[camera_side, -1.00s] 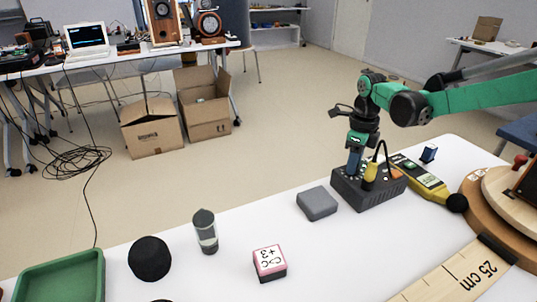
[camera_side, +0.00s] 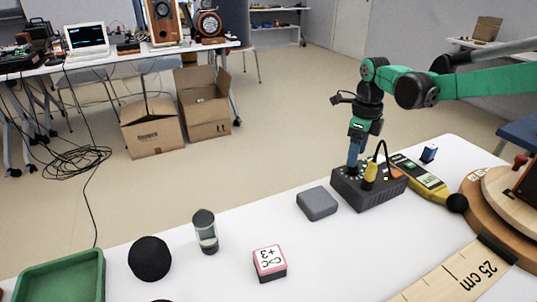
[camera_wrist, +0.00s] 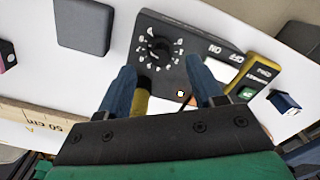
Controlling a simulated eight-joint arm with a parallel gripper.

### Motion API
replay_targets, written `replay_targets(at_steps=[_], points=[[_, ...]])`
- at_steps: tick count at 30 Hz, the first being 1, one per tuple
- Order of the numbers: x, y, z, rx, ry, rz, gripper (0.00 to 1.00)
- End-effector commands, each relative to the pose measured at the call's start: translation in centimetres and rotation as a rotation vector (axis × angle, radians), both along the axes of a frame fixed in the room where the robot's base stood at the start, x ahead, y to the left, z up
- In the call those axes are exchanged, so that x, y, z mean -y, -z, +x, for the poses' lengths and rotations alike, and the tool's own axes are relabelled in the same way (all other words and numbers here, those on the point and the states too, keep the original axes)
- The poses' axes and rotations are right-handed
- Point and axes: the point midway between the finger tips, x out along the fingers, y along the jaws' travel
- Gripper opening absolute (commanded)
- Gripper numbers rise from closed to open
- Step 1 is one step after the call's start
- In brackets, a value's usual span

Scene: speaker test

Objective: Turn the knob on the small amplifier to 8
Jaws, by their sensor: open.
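The small amplifier (camera_side: 376,198) is a dark grey box on the white table in the side view. In the wrist view its top panel (camera_wrist: 205,62) shows a black knob (camera_wrist: 158,47) ringed by white numbers, beside an ON/OFF switch. The numbers and the pointer are too small to read surely. My gripper (camera_side: 353,168) is over the knob end of the amplifier, tilted, and hides the knob in the side view. In the wrist view my gripper (camera_wrist: 161,64) is open, its blue fingers apart and the knob showing in the gap, a little beyond the tips. I cannot tell any contact.
A yellow plug (camera_side: 370,174) with a black cable stands up from the amplifier close to my fingers. A wooden ruler (camera_side: 462,272) lies in front; the table between is clear.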

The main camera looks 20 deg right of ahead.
Motion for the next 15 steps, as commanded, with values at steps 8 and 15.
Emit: replay_targets(at_steps=[8,15], points=[[0.0,-2.7,0.0,0.000,0.000,0.000,0.60],[0.0,-2.8,0.0,0.000,0.000,0.000,0.60]])
